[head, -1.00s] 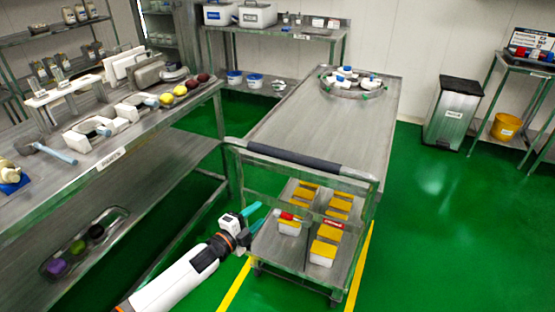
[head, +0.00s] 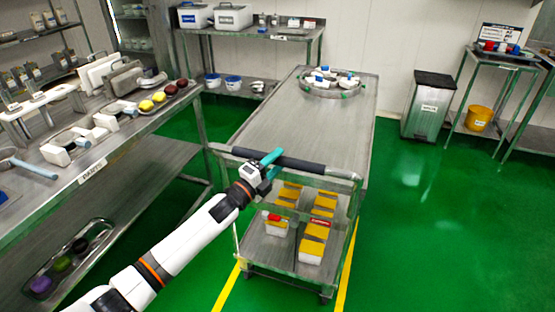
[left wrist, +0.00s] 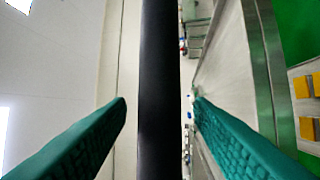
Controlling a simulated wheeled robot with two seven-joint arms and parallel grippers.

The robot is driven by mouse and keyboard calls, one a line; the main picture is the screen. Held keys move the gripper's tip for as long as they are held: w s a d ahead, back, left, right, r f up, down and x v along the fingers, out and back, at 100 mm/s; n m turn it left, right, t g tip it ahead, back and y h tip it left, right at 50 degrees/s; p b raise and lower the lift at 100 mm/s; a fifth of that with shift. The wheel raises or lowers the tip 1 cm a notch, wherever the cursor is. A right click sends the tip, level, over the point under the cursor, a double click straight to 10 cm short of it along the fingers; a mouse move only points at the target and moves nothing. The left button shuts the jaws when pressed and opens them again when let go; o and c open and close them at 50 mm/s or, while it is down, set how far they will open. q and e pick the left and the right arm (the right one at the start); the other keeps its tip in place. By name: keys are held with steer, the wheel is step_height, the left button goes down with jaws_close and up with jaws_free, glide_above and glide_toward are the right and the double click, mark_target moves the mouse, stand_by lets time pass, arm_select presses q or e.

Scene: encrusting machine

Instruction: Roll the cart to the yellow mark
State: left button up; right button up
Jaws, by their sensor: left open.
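The steel cart (head: 240,228) stands on the green floor with its black handle bar (head: 305,165) at the near end. Yellow-lidded white boxes (head: 311,249) sit on its lower shelf. Yellow floor lines (head: 226,287) (head: 346,275) show beside its left and right near sides. My left gripper (head: 268,167) is open at the left part of the handle. In the left wrist view, the handle bar (left wrist: 160,60) runs between the teal fingers of my gripper (left wrist: 160,102), with a visible gap on each side. My right gripper is out of view.
A steel shelf table (head: 110,150) with tools and colored balls stands along the left. A grey bin (head: 425,108) and a yellow bucket (head: 479,119) stand at the back right. A round tray (head: 331,90) is on the long steel top behind the handle. The floor to the right is clear.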

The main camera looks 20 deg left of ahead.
arm_select(q)
steer(key=shift+w+d, duration=0.2)
steer(key=shift+w, duration=0.2)
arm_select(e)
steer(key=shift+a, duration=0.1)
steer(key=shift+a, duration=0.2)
arm_select(q)
jaws_close()
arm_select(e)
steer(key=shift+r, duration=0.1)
arm_select(q)
steer(key=shift+s, duration=0.1)
